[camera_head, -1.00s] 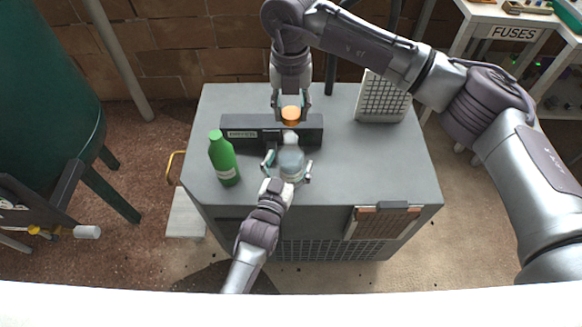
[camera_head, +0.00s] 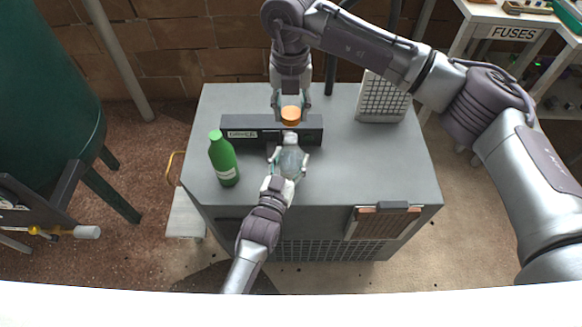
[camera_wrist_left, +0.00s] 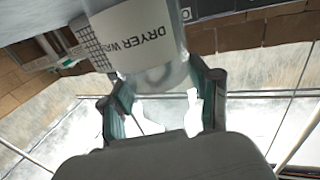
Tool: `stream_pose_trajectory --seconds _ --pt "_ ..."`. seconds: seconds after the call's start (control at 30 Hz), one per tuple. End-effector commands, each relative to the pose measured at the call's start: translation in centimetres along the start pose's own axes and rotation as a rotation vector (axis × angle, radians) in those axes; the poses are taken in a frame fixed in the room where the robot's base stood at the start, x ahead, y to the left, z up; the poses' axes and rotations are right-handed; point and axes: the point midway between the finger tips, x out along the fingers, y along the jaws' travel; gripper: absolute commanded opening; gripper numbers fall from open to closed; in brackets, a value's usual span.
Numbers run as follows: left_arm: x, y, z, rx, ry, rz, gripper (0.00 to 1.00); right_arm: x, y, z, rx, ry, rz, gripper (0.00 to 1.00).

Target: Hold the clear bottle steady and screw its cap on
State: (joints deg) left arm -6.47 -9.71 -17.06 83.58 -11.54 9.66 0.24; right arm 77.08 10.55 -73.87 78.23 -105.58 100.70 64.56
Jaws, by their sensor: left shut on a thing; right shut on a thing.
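The clear bottle (camera_head: 291,162) stands on the grey cabinet top, in front of a dark block. My left gripper (camera_head: 289,157) is shut on its body from the near side. In the left wrist view the bottle (camera_wrist_left: 138,40) fills the upper middle, with a white label reading "DRYER W…", between the fingers of the left gripper (camera_wrist_left: 160,100). The orange cap (camera_head: 290,114) is held in my right gripper (camera_head: 291,106), which points down from above. The cap appears just beyond the bottle's pale neck; whether they touch cannot be told.
A green bottle (camera_head: 223,160) stands left of the clear bottle. The dark block (camera_head: 240,131) labelled "DRYER" lies behind it. A white grilled box (camera_head: 383,98) sits at the back right. The right part of the cabinet top (camera_head: 375,160) is clear.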

Motion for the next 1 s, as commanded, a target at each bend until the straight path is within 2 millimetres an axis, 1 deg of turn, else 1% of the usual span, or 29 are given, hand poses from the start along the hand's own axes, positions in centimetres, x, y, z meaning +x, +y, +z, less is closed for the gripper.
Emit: stream_pose_trajectory --seconds 0.07,0.17,0.4,0.47,1.0 --pt "0.0 0.0 0.0 0.000 0.000 0.000 0.00 0.1 0.0 0.0 0.000 0.000 0.000 0.32" --pt "0.0 0.0 0.0 0.000 0.000 0.000 0.00 1.0 0.0 0.0 0.001 0.002 -0.001 0.32" --pt "0.0 0.0 0.0 0.000 0.000 0.000 0.00 4.4 0.0 0.0 0.001 0.002 0.000 0.32" --pt "0.0 0.0 0.0 0.000 0.000 0.000 0.00 4.9 0.0 0.0 0.001 0.001 0.000 0.32" --pt "0.0 0.0 0.0 0.000 0.000 0.000 0.00 5.1 0.0 0.0 0.000 0.000 0.002 0.32"
